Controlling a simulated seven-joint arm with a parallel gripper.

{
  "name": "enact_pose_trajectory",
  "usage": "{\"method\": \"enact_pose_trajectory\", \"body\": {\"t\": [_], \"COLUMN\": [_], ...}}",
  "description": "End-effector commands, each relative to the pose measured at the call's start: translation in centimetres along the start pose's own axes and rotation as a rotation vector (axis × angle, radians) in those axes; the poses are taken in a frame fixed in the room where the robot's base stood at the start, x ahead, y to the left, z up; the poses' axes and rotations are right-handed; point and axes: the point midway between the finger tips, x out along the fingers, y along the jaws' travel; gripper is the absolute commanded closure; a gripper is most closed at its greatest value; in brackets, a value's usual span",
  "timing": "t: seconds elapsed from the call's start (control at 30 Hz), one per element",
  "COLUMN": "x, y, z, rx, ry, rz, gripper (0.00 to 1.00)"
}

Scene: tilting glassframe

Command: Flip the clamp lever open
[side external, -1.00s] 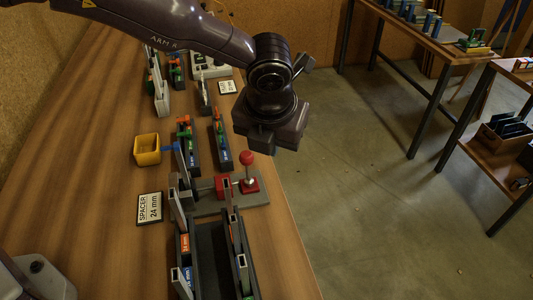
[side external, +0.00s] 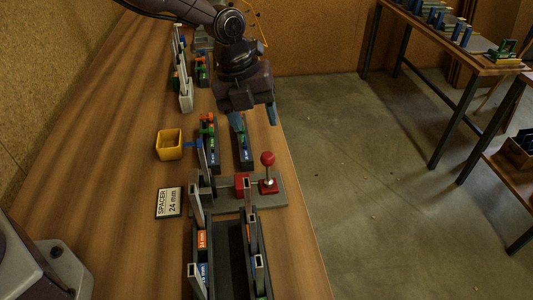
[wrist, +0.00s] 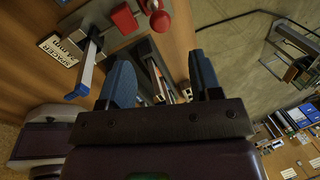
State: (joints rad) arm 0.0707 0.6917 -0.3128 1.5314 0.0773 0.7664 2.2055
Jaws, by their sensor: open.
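The clamp lever is a thin upright metal rod with a red ball knob (side external: 267,159) on a red foot, on a grey base plate (side external: 222,205). A red block (side external: 242,183) stands just left of it. In the wrist view the red knob (wrist: 160,20) and red block (wrist: 124,20) show at the top edge. My gripper (side external: 255,118) points downward with its blue fingers spread apart and nothing between them. It is above and beyond the lever in the side view, apart from it. In the wrist view my gripper (wrist: 163,78) also shows open.
A dark channel frame (side external: 228,260) with upright posts stands in front of the base plate. A yellow bin (side external: 169,144) and a "SPACER 24 mm" sign (side external: 169,202) sit left. Bare floor lies right of the table edge.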

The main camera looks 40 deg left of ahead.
Motion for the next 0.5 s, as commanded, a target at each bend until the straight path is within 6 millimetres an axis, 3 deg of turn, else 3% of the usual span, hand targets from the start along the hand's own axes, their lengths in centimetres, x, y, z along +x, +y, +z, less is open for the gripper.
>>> {"method": "enact_pose_trajectory", "body": {"t": [0.2,0.5], "x": [5.0,9.3], "y": [0.0,0.0], "z": [-0.1,0.0], "rx": [0.000,0.001], "ry": [0.003,0.001], "rz": [0.003,0.002], "gripper": [0.42,0.42]}}
